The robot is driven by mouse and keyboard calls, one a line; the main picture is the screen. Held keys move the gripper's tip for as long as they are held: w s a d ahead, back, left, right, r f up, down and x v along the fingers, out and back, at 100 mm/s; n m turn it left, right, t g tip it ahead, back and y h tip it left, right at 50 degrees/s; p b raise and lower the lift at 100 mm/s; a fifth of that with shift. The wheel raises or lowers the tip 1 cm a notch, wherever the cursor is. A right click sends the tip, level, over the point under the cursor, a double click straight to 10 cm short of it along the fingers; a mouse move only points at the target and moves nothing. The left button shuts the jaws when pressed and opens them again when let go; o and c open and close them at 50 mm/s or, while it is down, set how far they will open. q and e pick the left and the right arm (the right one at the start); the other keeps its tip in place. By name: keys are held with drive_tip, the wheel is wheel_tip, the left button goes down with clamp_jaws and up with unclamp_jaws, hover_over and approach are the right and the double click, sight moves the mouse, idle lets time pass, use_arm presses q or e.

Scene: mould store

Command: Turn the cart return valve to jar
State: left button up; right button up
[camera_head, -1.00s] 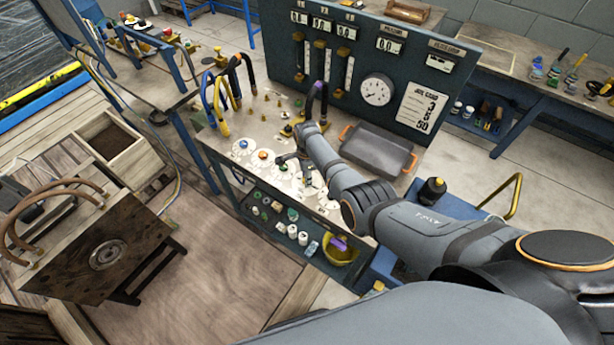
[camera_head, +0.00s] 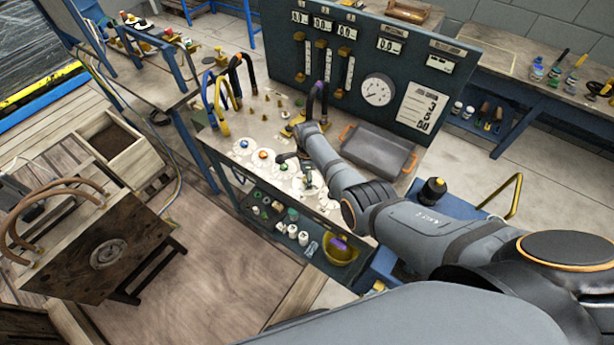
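The cart (camera_head: 213,138) is a blue-framed bench with a pale top and a dark upright panel (camera_head: 350,65). My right arm reaches in from the right over the cart top. My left gripper is out of view.
A grey tray with orange handles (camera_head: 378,152) sits right of my forearm. Upright hoses (camera_head: 222,100) stand at the cart's back left. A shelf below holds small jars and a yellow bowl (camera_head: 341,252). A wooden mould stand (camera_head: 105,245) is at left, with open floor between.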

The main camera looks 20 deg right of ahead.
drive_tip(key=shift+r, duration=0.1)
wheel_tip(320, 180, up, 12)
idle(0.4)
idle(0.4)
